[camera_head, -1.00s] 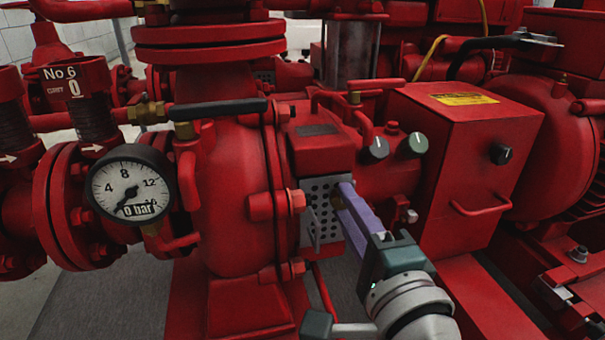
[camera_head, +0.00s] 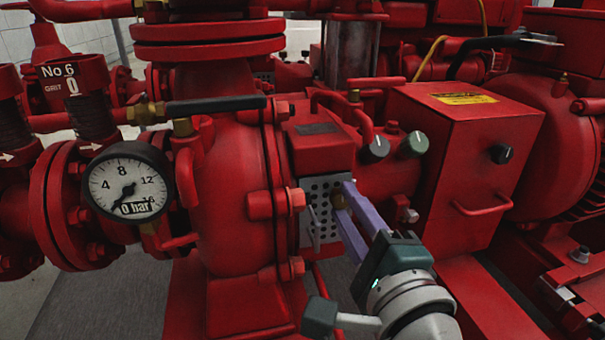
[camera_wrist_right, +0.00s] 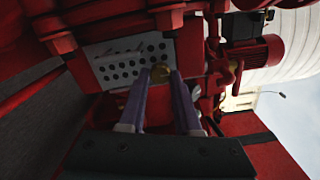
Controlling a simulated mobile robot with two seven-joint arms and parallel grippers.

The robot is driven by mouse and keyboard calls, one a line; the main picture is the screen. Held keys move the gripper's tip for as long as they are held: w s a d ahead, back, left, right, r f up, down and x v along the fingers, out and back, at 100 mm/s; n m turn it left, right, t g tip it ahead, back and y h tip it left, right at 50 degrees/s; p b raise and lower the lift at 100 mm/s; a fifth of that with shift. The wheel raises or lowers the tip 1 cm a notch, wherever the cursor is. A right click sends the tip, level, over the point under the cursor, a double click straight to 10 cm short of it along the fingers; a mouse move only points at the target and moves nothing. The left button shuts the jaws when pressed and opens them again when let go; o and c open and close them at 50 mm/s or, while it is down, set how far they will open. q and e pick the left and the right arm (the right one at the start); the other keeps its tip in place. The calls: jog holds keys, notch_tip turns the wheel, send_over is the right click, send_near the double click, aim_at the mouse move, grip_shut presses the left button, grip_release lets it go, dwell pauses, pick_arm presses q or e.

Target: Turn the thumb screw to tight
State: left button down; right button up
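The thumb screw (camera_head: 339,200) is a small brass-coloured piece at the right edge of a grey perforated plate (camera_head: 321,234) on the red pump. My right gripper (camera_head: 343,198) reaches it from the lower right with two purple fingers. One fingertip is above the screw and the other below it. My left gripper is not in view.
A pressure gauge (camera_head: 128,192) reading near zero is at the left. A black-handled lever (camera_head: 215,106) is above. Two knobs (camera_head: 376,149) and a red box (camera_head: 470,150) with a handle are close to the right. A thin metal lever (camera_head: 313,221) stands on the plate.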

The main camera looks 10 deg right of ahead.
jog(key=shift+o, duration=0.7)
jog(key=shift+s, duration=0.25)
jog(key=s+p, duration=0.3)
jog(key=s, duration=0.6)
jog(key=shift+s+p, duration=0.25)
jog(key=shift+p, duration=0.15)
jog(key=shift+d, duration=0.1)
